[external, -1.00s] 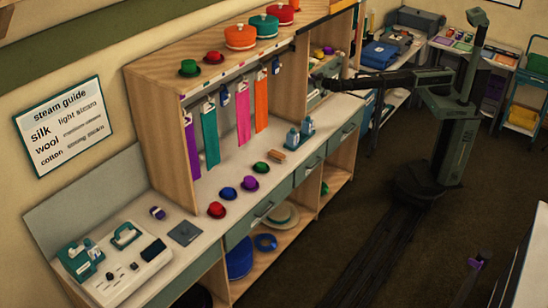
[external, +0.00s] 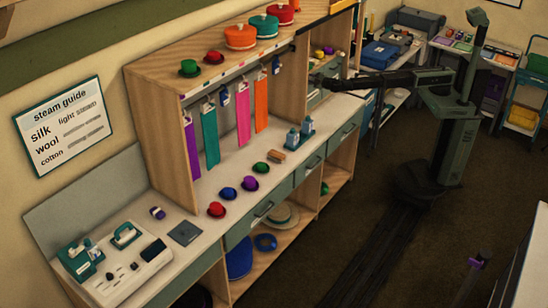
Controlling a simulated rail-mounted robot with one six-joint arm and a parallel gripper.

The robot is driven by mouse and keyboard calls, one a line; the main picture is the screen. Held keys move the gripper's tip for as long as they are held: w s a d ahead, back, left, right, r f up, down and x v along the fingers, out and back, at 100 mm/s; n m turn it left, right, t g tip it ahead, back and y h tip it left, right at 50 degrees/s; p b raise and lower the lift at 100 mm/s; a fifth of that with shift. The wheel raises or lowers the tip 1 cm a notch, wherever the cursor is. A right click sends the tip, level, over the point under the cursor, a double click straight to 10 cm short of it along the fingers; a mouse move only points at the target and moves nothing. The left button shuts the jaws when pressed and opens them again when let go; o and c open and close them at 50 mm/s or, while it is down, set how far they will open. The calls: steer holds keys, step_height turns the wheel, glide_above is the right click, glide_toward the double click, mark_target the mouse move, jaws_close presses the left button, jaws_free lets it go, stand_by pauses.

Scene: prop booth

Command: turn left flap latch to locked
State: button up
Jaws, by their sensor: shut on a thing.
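My gripper (external: 318,82) is at the right part of the wooden shelf unit (external: 168,135), at the end of my dark arm reaching in from the right. It is small and dark here, shut on a small part at the unit's right compartment, which I take to be the left flap latch. The latch itself is hidden by the gripper or too small to make out, and its angle cannot be told.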

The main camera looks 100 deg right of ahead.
steer(key=shift+n, duration=0.9)
steer(key=o, duration=0.9)
steer(key=v, duration=1)
steer(key=shift+s+a, duration=0.25)
steer(key=shift+a, duration=0.05)
